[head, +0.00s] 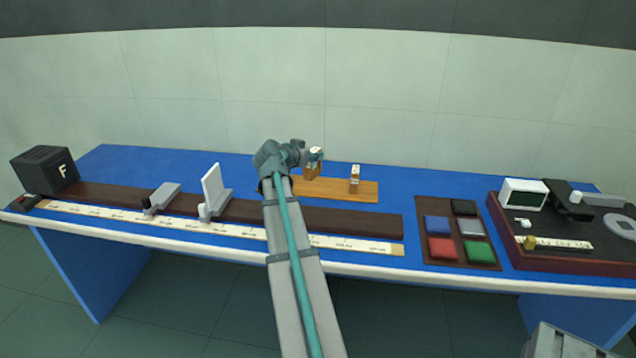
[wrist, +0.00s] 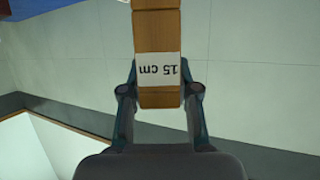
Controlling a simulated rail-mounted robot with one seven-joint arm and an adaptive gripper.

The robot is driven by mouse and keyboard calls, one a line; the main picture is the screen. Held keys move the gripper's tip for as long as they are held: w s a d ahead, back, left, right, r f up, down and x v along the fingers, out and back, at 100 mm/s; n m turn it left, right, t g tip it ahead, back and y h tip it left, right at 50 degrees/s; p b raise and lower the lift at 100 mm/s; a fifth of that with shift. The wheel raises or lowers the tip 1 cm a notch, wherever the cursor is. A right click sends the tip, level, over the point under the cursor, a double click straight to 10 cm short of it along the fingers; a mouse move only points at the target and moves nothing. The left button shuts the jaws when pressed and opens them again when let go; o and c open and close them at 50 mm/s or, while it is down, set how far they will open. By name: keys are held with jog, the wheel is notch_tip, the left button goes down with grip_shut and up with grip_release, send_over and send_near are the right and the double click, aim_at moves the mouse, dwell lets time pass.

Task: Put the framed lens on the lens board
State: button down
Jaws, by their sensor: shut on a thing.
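My gripper (head: 317,155) is at the back of the bench, over the left part of the wooden lens board (head: 335,190). In the wrist view my gripper (wrist: 160,92) is shut on a wooden framed lens (wrist: 158,30), with a white "15 cm" label showing upside down between the fingers. The held framed lens also shows in the head view (head: 311,170), partly hidden by the gripper. I cannot tell whether its lower end touches the board. A second wooden piece with a white label (head: 355,180) stands upright on the board to the right. The glass of the lenses cannot be made out.
A dark rail (head: 360,219) with a scale strip carries a white screen (head: 212,187) and a grey holder (head: 160,197). A black box (head: 45,170) marked F stands far left. A brown tray of coloured squares (head: 455,232) and an instrument base (head: 570,255) are right.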

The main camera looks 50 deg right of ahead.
jog(key=shift+w+d+f+p, duration=0.7)
jog(key=shift+w+d+f, duration=0.45)
jog(key=shift+d+f, duration=0.9)
jog(key=shift+w+d+f+p, duration=0.75)
jog(key=shift+w+d+f, duration=0.35)
jog(key=shift+d+f, duration=0.95)
jog(key=shift+w+d+f+p, duration=0.7)
jog(key=shift+w+d+f, duration=0.45)
jog(key=shift+d+f, duration=0.9)
jog(key=shift+a+f, duration=0.25)
jog(key=shift+f, duration=0.15)
jog(key=c, duration=0.8)
grip_release()
jog(key=shift+c, duration=0.2)
jog(key=shift+r, duration=0.15)
